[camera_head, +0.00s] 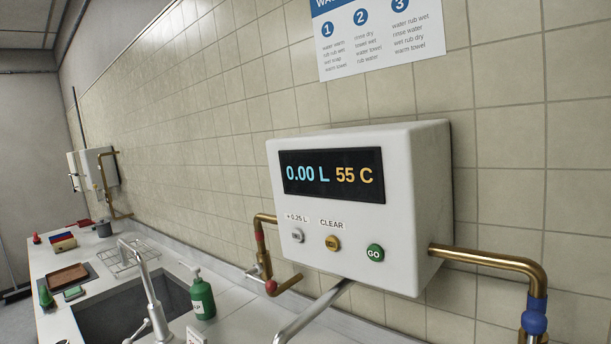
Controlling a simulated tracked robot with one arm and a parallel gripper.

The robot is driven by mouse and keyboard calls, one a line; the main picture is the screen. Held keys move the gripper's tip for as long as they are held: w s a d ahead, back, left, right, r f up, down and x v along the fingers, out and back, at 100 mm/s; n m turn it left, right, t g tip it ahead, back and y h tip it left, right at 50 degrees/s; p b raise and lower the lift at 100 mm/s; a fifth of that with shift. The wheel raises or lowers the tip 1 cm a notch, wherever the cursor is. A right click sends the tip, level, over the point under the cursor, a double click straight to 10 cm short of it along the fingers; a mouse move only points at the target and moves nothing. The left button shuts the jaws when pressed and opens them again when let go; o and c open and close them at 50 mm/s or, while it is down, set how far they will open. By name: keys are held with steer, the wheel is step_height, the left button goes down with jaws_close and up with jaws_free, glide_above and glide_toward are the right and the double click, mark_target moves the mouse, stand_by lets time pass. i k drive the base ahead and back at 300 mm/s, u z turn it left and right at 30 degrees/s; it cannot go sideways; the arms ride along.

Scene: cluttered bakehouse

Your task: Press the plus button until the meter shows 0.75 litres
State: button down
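The white water meter box (410,210) hangs on the tiled wall, right of centre. Its dark display (332,178) reads 0.00 L in blue and 55 C in orange. Below the display, the silver plus button (298,235) sits at the left under a "+ 0.25 L" label. A yellow button (332,243) under "CLEAR" is in the middle, and a green GO button (375,253) is at the right. My gripper is not in view.
Brass pipes flank the box, one at the left (262,245) and one at the right (490,257). A metal spout (312,310) projects below it. A sink (118,310), tap (150,290) and green soap bottle (203,297) stand lower left. The space before the buttons looks clear.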

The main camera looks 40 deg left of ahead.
mark_target(298, 235)
steer(key=z, duration=1.6)
steer(key=k, duration=1.2)
steer(key=u, duration=2.1)
steer(key=i, duration=0.95)
steer(key=u, duration=0.05)
